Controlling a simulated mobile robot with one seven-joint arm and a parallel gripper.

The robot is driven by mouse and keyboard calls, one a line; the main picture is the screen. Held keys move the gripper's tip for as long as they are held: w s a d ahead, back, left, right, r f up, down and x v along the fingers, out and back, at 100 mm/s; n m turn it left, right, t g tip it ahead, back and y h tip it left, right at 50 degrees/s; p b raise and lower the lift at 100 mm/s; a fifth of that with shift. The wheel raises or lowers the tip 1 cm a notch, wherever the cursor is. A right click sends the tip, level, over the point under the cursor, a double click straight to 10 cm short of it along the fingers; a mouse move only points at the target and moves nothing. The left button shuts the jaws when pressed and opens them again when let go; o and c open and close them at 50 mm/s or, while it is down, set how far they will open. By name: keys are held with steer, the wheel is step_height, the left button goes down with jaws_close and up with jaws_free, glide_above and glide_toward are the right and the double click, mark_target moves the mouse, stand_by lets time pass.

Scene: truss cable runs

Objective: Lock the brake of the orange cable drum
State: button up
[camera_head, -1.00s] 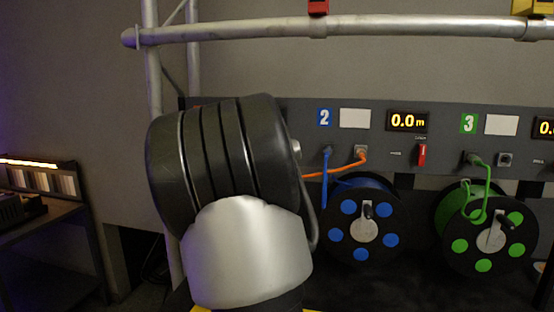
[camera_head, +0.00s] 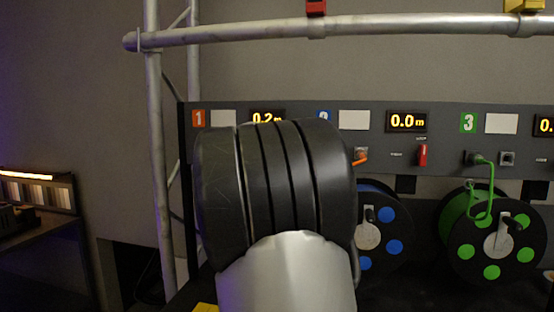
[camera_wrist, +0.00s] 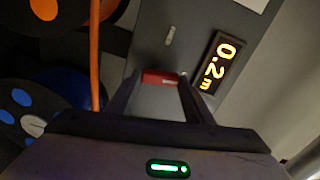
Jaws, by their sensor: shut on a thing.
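The orange cable drum (camera_wrist: 45,8) shows partly at the top left of the wrist view, dark with orange spots. My arm hides it in the head view. A red brake lever (camera_wrist: 163,77) sits on the grey panel beside the lit 0.2 m display (camera_wrist: 219,62). My gripper (camera_wrist: 160,82) is at this lever, its two fingers on either side of it, shut on it. Whether the lever is in its locked position cannot be told. An orange cable (camera_wrist: 95,55) runs just left of the fingers. In the head view my arm hides the gripper and lever.
The head view shows the number 1 label (camera_head: 198,119), the blue drum (camera_head: 392,247), the green drum (camera_head: 492,243) and another red lever (camera_head: 422,154) under the 0.0 m display (camera_head: 407,121). A truss tube (camera_head: 340,26) crosses above the panel.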

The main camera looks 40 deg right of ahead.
steer(key=shift+m+b, duration=0.5)
steer(key=shift+m, duration=0.5)
steer(key=o, duration=1.1)
steer(key=shift+c, duration=0.2)
steer(key=shift+s+a, duration=0.1)
steer(key=p+v, duration=0.1)
steer(key=v, duration=1.6)
steer(key=shift+a, duration=0.2)
